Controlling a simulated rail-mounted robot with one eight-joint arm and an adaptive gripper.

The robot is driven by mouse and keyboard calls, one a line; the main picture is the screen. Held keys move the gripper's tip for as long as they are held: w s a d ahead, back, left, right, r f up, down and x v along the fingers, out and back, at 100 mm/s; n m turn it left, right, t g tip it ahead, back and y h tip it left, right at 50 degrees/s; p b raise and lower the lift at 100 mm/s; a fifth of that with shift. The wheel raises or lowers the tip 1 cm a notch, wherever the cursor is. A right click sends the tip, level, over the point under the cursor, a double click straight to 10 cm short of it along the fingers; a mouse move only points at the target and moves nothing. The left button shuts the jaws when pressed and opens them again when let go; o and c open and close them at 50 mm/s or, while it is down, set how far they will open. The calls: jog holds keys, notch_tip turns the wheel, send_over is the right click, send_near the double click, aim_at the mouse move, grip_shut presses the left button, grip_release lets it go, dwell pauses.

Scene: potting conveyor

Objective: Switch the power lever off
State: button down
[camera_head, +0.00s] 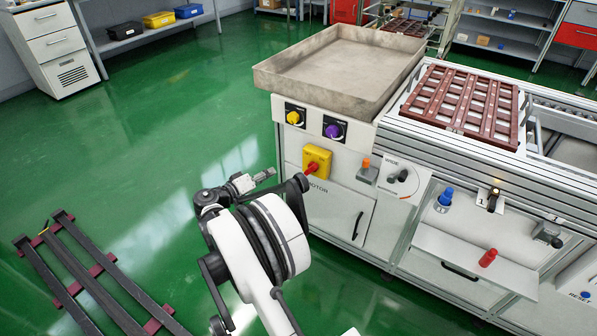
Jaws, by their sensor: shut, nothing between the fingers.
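A yellow switch box (320,157) with a red lever (311,168) is on the front of the white cabinet, above the partly covered label "MOTOR". A black lever (493,201) with a lit orange lamp above it is on the panel to the right. No readable label shows which one is the power lever. My gripper (270,173) is shut and empty, pointing right, to the left of the yellow box in the picture and apart from the red lever. My arm hides part of the cabinet's lower left.
A yellow knob (293,118) and a purple knob (333,131) sit above the yellow box. A grey tray (335,65) tops the cabinet. A dark red slatted rack (463,103) lies on the conveyor.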

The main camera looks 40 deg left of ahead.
aim_at(312, 168)
jog(key=w+d+f+b, duration=0.1)
jog(key=w, duration=0.2)
jog(key=w+d+f+b, duration=0.1)
jog(key=w+b, duration=0.1)
jog(key=w, duration=0.2)
jog(key=w+d+f+b, duration=0.1)
jog(key=w, duration=0.2)
jog(key=shift+w+d+f, duration=0.15)
jog(key=shift+d, duration=0.15)
jog(key=shift+d+f+b, duration=0.2)
jog(key=shift+d+b, duration=0.1)
jog(key=shift+d, duration=0.15)
